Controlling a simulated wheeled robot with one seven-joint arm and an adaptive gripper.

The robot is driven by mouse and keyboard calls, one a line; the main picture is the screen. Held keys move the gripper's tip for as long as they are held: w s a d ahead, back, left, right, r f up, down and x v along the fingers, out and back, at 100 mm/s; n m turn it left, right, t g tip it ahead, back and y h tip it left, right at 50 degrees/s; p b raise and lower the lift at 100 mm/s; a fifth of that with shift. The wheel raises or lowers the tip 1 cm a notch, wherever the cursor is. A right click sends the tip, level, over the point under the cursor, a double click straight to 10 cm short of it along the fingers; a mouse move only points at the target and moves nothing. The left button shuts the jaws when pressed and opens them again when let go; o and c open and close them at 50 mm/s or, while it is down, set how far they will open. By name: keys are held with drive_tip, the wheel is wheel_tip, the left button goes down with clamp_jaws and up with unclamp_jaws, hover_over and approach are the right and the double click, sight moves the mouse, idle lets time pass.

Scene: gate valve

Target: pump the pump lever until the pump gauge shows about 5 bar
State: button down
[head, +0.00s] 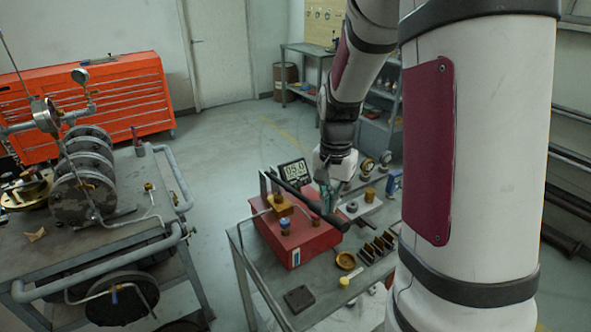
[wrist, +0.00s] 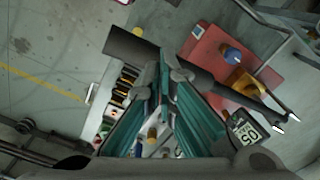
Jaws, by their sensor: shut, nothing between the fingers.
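The red pump (head: 283,238) sits on a grey cart. Its black pump lever (head: 300,198) slants from the pump's back left down to the front right. In the wrist view the lever (wrist: 215,84) crosses past my fingertips. The digital pump gauge (head: 293,172) stands behind the pump and appears to read 05.0; it also shows sideways in the wrist view (wrist: 245,128). My gripper (head: 326,190), with teal fingers (wrist: 167,78), is shut and holds nothing. Its tips are close to the lever; I cannot tell if they touch it.
The cart top (head: 318,291) also holds a brass dish (head: 346,261), a dark block (head: 299,299), a slotted rack (head: 378,246) and several fittings behind my gripper. A piping cart (head: 165,243) stands at the left, with open floor between the carts.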

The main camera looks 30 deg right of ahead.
drive_tip(key=shift+r, duration=0.1)
drive_tip(key=shift+r+p, duration=1.15)
drive_tip(key=shift+r, duration=1.25)
